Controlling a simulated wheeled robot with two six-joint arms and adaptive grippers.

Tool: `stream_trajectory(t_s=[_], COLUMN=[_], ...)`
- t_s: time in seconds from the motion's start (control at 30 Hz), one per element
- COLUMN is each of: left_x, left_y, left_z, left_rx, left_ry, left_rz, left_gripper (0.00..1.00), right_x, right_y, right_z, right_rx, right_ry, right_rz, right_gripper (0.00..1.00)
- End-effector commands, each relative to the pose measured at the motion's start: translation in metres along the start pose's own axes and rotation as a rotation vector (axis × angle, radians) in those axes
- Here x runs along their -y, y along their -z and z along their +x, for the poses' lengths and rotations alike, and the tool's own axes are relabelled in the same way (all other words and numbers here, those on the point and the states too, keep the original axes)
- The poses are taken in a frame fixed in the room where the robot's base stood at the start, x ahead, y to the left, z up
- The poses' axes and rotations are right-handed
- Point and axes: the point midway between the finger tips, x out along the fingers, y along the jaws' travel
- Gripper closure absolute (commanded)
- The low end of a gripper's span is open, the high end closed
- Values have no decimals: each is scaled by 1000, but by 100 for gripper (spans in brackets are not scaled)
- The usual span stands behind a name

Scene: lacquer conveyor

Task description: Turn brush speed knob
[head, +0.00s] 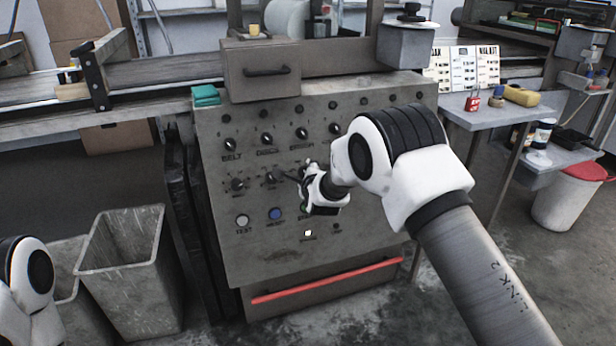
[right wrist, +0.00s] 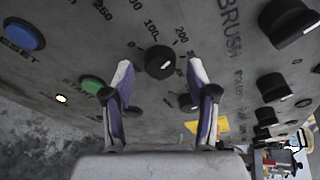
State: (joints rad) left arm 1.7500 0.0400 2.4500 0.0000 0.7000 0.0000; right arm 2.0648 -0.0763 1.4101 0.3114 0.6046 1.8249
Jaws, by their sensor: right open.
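A grey control panel (head: 350,240) stands in front of me. Its upper row has black knobs labelled BELT (head: 230,145), DISCS (head: 266,140) and BRUSH (head: 301,134). My right gripper (head: 298,177) is at the lower knob row and hides part of it. In the right wrist view, a small black dial knob (right wrist: 160,63) with a white mark and a number scale lies between and just beyond the fingertips. The word BRUSH is printed near it. My right gripper (right wrist: 160,75) is open there; I see no clear contact with the knob. My left gripper is out of view.
The panel also has a blue RESET button (right wrist: 24,35), a green button (right wrist: 92,85) and a lit lamp (head: 307,233). Another small knob (right wrist: 186,101) is partly behind a finger. A grey bin (head: 130,270) stands at left, a side table (head: 490,108) at right.

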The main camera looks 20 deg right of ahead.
Motion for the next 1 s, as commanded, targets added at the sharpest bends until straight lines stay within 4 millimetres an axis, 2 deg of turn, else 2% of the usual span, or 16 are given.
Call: stream_trajectory(t_s=[0.17,0.4,0.5,0.6,0.7,1.0], left_x=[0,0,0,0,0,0], left_y=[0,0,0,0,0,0], left_z=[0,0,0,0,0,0], left_rx=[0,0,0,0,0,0], left_ry=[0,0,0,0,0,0], left_rz=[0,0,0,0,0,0], left_gripper=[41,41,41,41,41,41], right_x=[0,0,0,0,0,0], right_y=[-1,-1,-1,0,0,0], right_z=[-17,-78,-100,-114,-120,-120], right_rx=[0,0,0,0,0,0], right_ry=[-1,-2,-1,-1,0,0], right_rz=[-2,-3,-3,-1,0,0], right_gripper=[42,42,42,42,42,42])
